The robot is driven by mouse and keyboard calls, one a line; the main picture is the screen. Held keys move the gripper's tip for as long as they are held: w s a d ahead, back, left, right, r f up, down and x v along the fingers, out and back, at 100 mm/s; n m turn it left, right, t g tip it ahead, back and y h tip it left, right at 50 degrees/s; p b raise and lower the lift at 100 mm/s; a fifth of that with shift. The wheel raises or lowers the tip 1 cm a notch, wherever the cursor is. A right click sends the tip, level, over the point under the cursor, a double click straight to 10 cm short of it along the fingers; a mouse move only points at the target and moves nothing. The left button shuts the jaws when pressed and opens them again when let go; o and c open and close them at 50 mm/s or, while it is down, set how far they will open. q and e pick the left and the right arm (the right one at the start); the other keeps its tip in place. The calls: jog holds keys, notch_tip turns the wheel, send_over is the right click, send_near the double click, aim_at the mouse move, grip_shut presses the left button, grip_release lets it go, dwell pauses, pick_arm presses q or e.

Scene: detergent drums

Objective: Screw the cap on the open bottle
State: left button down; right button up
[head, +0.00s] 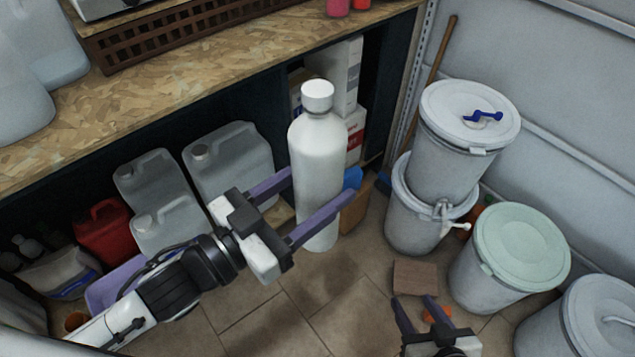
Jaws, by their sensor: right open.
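A tall white bottle (316,150) stands upright in the middle of the head view, with a white cap (317,95) sitting on its top. Whether the cap is tight I cannot tell. My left gripper (305,193) comes in from the lower left and is shut on the bottle's body. One purple finger crosses the bottle's front and the other meets its left side, partly hidden behind it. My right gripper (416,309) is low at the bottom edge, well below and right of the bottle. Its fingers are apart, and a small orange thing (437,315) shows between or behind them.
A wooden bench (210,85) runs along the back left, with clear jugs (228,165) and a red can (103,232) below it. Lidded drums (465,135) stand at right, including one with a green lid (522,246). Tiled floor (335,300) is free in front.

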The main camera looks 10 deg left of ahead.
aim_at(294, 185)
pick_arm(q)
jog(key=shift+r, duration=0.2)
pick_arm(e)
jog(key=s+d+f+g, duration=0.1)
jog(key=s+f, duration=0.2)
jog(key=s, duration=0.2)
jog(key=shift+s+g, duration=0.4)
pick_arm(q)
jog(key=shift+r, duration=0.45)
jog(key=shift+s+a+r+n+t+y, duration=0.2)
jog(key=shift+a+r+n+t+y, duration=0.5)
jog(key=shift+a+n+t+y, duration=0.3)
jog(key=s+a+f+n+t+y, duration=0.1)
jog(key=a+n+y, duration=0.2)
jog(key=a, duration=0.3)
jog(key=s+a+f+n+t+y, duration=0.1)
jog(key=s+a+f+n+y, duration=0.1)
jog(key=a+y, duration=0.4)
jog(key=shift+s+a+f+n+y, duration=0.15)
jog(key=shift+s+a+n+y, duration=0.15)
jog(key=shift+a+n, duration=0.25)
